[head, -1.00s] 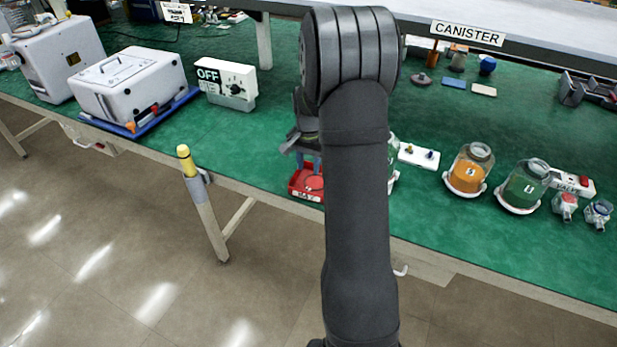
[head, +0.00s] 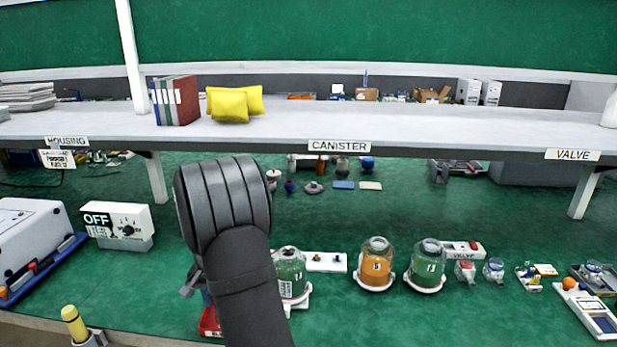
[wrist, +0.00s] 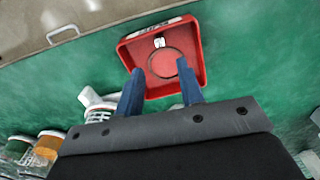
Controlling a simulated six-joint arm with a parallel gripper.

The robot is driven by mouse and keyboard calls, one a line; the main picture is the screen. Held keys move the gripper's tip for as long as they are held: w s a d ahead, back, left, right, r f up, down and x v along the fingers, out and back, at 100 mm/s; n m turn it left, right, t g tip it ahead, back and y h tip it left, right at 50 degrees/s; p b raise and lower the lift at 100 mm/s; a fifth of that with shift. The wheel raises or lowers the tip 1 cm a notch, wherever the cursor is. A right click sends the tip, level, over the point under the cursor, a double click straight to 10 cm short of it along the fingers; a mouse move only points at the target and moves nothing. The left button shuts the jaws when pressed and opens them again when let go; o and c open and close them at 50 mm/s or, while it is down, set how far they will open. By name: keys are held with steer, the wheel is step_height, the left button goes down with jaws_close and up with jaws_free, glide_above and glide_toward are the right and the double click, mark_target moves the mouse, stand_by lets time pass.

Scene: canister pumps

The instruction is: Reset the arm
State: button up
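My gripper (wrist: 160,68) shows its two blue fingers spread apart in the wrist view, with nothing between them. In the head view the red tray (head: 209,323) is at the front edge of the bench, largely hidden by my arm. My gripper (head: 205,298) is mostly hidden behind my arm there.
An orange jar (head: 376,268) and another green jar (head: 427,267) stand farther right. A grey shelf (head: 420,136) spans the back. A white OFF box (head: 117,221) is left.

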step_height(320, 180, down, 9)
steer(key=shift+r, duration=2.3)
